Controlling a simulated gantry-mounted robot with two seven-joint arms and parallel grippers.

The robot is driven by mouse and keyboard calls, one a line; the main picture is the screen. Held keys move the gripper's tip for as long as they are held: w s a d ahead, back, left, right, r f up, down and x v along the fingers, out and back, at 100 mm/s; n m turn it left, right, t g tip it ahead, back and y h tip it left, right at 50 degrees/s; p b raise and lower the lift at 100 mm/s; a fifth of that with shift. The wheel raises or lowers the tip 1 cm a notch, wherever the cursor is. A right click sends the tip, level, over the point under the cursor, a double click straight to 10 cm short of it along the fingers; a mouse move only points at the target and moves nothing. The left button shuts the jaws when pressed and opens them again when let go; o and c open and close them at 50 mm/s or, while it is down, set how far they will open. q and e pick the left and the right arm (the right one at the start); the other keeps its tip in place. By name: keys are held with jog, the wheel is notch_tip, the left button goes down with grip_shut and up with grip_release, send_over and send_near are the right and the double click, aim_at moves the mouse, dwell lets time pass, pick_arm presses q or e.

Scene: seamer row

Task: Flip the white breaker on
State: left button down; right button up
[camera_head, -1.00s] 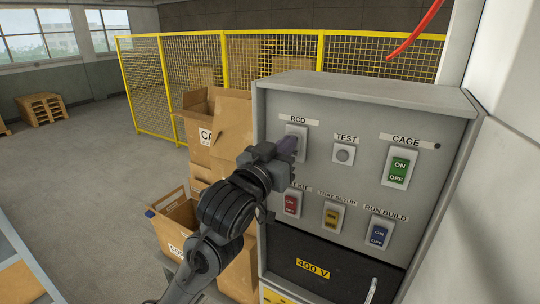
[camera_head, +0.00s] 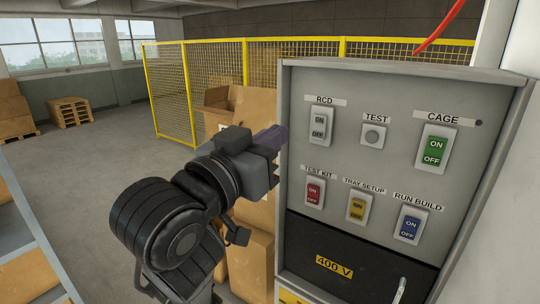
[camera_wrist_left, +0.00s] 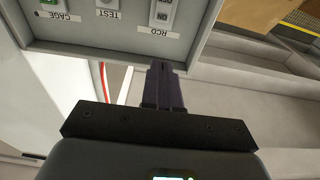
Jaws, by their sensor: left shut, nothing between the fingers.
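The white breaker, labelled RCD (camera_head: 319,124), is a white-grey rocker marked ON at the top and OFF at the bottom. It sits at the upper left of the grey panel (camera_head: 385,85) and is fully visible. I cannot tell clearly which half is pressed in. My left gripper (camera_head: 281,137) is shut and empty, left of the breaker near the panel's left edge, apart from the breaker. In the left wrist view the shut fingers (camera_wrist_left: 161,68) point toward the panel's edge, and the RCD breaker (camera_wrist_left: 165,12) shows upside down at the top.
A TEST button (camera_head: 372,136) and a green CAGE switch (camera_head: 435,150) share the top row. Red (camera_head: 313,193), yellow (camera_head: 357,207) and blue (camera_head: 409,225) switches sit below. Cardboard boxes (camera_head: 252,115) stand behind my arm, before a yellow mesh fence (camera_head: 217,75).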

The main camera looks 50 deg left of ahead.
pick_arm(q)
jog(key=shift+s+d, duration=0.1)
jog(key=shift+s, duration=0.25)
dwell(0.3)
